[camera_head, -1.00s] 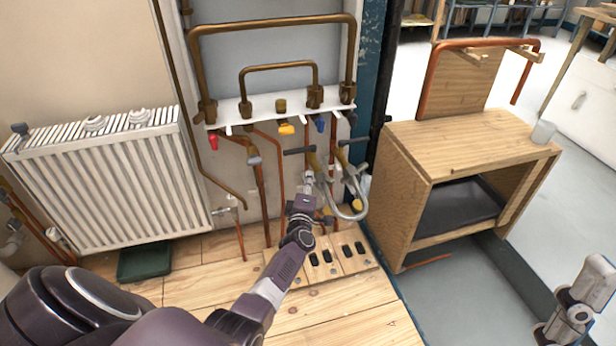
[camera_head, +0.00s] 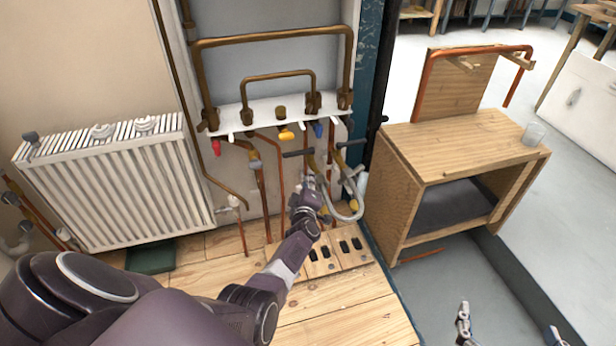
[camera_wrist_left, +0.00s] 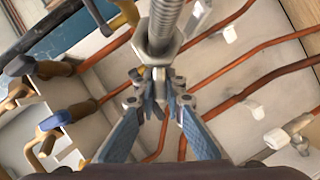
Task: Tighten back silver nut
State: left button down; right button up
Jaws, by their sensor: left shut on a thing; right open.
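The silver nut (camera_wrist_left: 158,52) is a hexagonal fitting at the end of a grey braided hose (camera_wrist_left: 164,18) in the left wrist view. My left gripper (camera_wrist_left: 158,92) has its fingertips closed together at the nut, partly covering its lower side. In the head view my left gripper (camera_head: 312,184) reaches to the pipes and hoses below the white manifold shelf, and the nut is hidden or too small to make out there. The looped grey hose (camera_head: 352,212) hangs just right of the gripper. My right gripper (camera_head: 508,328) is open and empty at the lower right.
Copper pipes and coloured valve handles, including a yellow one (camera_head: 286,135), surround the left gripper. A white radiator (camera_head: 105,190) stands at left. A wooden cabinet (camera_head: 460,140) with a glass on top stands at right.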

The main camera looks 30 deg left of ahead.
pick_arm(q)
jog(key=shift+w+d+r+m+p, duration=0.15)
jog(key=shift+d+m+p, duration=0.1)
jog(key=shift+m+p, duration=0.4)
pick_arm(e)
jog(key=s+d+f+g+h, duration=0.1)
jog(key=s+d+f+g, duration=0.2)
jog(key=s+f+g, duration=0.2)
jog(key=shift+s+d+f+g+h, duration=0.15)
jog(key=shift+s+f+g+h, duration=0.15)
jog(key=shift+s+f, duration=1.35)
pick_arm(q)
jog(key=c, duration=2.3)
grip_release()
jog(key=shift+o, duration=0.2)
pick_arm(e)
jog(key=shift+w, duration=0.1)
